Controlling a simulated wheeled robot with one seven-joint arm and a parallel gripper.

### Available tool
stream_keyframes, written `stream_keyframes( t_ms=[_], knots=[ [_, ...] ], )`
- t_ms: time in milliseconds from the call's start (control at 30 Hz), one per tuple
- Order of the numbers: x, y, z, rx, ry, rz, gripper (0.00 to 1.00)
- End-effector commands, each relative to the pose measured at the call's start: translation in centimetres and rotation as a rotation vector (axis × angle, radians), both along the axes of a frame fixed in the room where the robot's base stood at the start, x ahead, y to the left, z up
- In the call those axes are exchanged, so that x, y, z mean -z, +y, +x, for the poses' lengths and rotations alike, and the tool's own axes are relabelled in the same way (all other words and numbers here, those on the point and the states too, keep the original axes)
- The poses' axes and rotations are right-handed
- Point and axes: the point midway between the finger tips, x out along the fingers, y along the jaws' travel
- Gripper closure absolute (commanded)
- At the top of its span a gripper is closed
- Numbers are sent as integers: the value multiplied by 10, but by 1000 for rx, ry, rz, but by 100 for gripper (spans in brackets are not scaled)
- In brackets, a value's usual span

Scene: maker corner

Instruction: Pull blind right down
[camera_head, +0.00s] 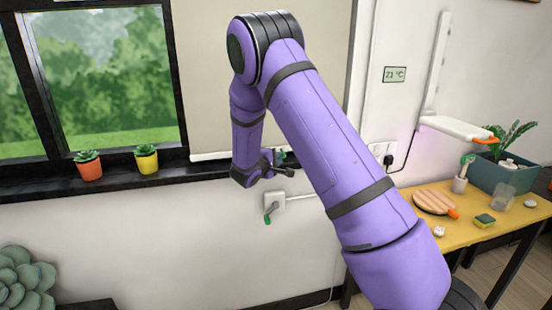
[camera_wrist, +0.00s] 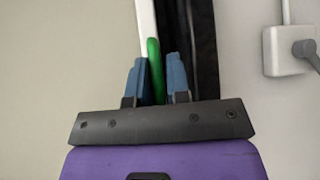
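The right blind (camera_head: 205,85) is a beige sheet over the right part of the window. Its white bottom bar (camera_head: 210,156) hangs just above the dark sill; my arm hides part of the blind. A green pull (camera_wrist: 154,68) is by the white bar in the wrist view. My gripper (camera_wrist: 156,75) has its two blue fingers on either side of the pull. A narrow dark gap shows between the pull and the right finger, so the gripper looks open around it. In the head view my gripper (camera_head: 288,171) is at the sill, right of the bar's visible part.
A white wall box (camera_head: 274,201) with a grey, green-tipped lever is just below my gripper. Orange (camera_head: 90,171) and yellow (camera_head: 147,164) plant pots stand on the sill at left. A yellow table (camera_head: 475,205) with small items and a white lamp (camera_head: 455,127) are at right.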

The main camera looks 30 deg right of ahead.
Motion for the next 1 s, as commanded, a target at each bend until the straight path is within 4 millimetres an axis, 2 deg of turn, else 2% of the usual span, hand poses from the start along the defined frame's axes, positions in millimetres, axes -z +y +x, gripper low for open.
stream_keyframes(
  t_ms=[33,100,467,567,1000],
  knots=[
    [5,1,-1,-1,9,3,75],
    [4,1,-1,-1,8,3,63],
    [1,5,-3,-1,4,1,63],
    [-1,15,-7,-3,4,2,63],
    [-11,82,-43,-3,6,1,63]
  ],
)
